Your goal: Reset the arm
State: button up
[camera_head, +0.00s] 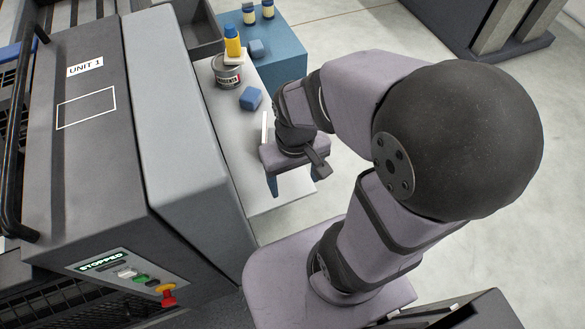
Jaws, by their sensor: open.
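My arm rises from its base at the lower middle and bends over at a large dark elbow joint on the right. My gripper (293,184) points down over the near end of a light grey shelf (226,122) along the machine. Its two fingers are apart, and I see nothing between them. Part of the gripper is hidden behind its own body and wrist.
The shelf holds a blue block (250,98), a tin (227,73) and a yellow bottle (232,42).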

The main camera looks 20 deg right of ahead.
notch_tip(320, 180, up, 7)
jog(key=p, duration=0.6)
jog(key=shift+f+p, duration=0.15)
jog(key=shift+p, duration=0.2)
dwell(0.4)
